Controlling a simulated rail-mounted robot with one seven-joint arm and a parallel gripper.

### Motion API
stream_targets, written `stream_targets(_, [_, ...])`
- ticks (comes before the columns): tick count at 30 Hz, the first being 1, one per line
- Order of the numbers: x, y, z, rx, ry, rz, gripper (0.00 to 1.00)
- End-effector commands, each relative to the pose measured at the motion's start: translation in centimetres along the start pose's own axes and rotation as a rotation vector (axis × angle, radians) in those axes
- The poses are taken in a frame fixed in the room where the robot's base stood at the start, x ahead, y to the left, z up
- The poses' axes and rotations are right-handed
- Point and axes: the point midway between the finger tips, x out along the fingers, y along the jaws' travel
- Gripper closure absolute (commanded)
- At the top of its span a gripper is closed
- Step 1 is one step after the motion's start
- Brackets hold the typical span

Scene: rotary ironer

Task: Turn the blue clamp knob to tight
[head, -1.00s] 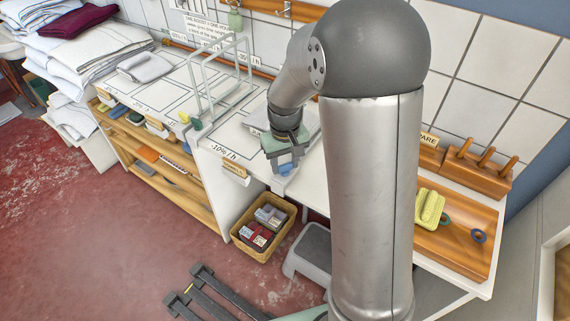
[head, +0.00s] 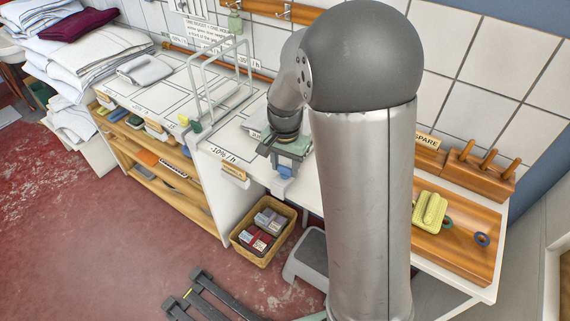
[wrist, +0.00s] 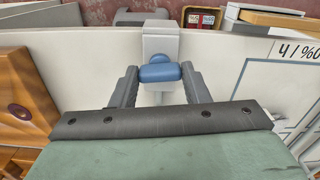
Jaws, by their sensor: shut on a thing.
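The blue clamp knob (wrist: 160,73) sits between the two grey fingers of my gripper (wrist: 159,69) in the wrist view. The fingers are closed on its sides. The knob is in front of a light grey clamp block (wrist: 160,40) at the edge of the white worktop. In the head view my gripper (head: 285,167) is at the front edge of the worktop, pointing down, with a bit of blue below it. The arm hides part of the area, and I cannot tell how tight the knob is.
A wicker basket (head: 263,260) with boxes is on the floor below. A wire rack (head: 219,85) stands left of the gripper. A wooden tray (head: 462,225) with a yellow-green block (head: 429,210) lies to the right. The red floor (head: 110,250) in front is mostly clear.

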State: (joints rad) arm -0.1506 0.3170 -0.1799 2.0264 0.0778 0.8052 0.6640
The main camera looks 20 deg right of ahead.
Motion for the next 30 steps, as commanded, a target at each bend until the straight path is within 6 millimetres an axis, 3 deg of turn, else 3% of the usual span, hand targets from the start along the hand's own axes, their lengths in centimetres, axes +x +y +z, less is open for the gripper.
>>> stream_targets(9, [-0.17,-0.08,-0.08,0.114,0.003,-0.003,0.81])
stream_targets(25, [-0.18,-0.05,-0.12,0.137,0.003,-0.003,0.81])
stream_targets(26, [-0.18,-0.05,-0.12,0.137,0.003,-0.003,0.53])
stream_targets(27, [-0.17,-0.05,-0.12,0.137,0.003,-0.003,0.42])
stream_targets(28, [-0.16,-0.05,-0.11,0.137,0.003,-0.003,0.36])
stream_targets(30, [-0.13,-0.04,-0.09,0.136,0.002,-0.002,0.36])
